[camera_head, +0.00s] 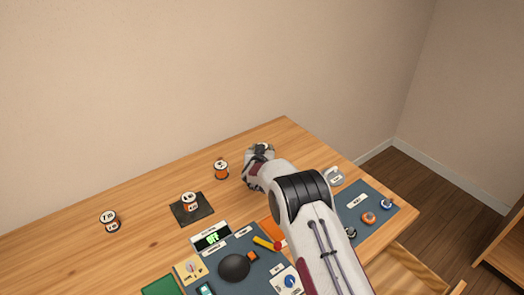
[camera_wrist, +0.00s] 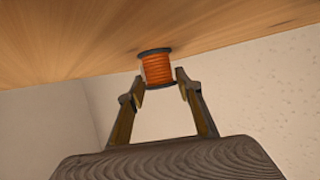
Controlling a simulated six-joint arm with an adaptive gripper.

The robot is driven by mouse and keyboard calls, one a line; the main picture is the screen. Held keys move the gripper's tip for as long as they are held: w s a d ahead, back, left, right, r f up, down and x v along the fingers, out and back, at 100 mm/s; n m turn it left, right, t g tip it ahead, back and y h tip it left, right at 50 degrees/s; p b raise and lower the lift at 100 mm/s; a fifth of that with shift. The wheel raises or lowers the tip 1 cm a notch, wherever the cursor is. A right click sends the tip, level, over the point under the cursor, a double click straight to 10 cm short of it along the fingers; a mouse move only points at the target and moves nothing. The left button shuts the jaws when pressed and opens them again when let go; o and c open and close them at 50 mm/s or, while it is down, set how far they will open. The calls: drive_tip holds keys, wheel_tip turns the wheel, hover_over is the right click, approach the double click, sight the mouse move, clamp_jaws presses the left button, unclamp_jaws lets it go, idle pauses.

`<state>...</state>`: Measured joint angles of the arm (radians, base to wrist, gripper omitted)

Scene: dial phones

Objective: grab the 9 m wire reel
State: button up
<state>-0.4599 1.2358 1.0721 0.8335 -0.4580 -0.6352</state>
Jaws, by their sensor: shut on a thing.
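My gripper (camera_head: 258,152) is near the back edge of the table, seen from behind in the head view. In the wrist view my gripper (camera_wrist: 159,85) is shut on an orange wire reel (camera_wrist: 157,69) with dark flanges, held at its fingertips. No label shows on this reel there, and the gripper hides it in the head view. Another orange reel (camera_head: 221,169) stands just left of the gripper, its label too small to read. A reel on a dark mat (camera_head: 190,201) and a reel marked 7 m (camera_head: 110,220) stand further left.
The wooden table (camera_head: 60,250) has free room around the left reels. In front lie a blue-grey panel with a dark dome (camera_head: 234,267) and a lit green display (camera_head: 211,239). A second panel (camera_head: 357,203) with small parts is at the right. The wall is behind.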

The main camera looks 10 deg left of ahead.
drive_tip(key=shift+r, duration=0.1)
drive_tip(key=shift+r, duration=4.9)
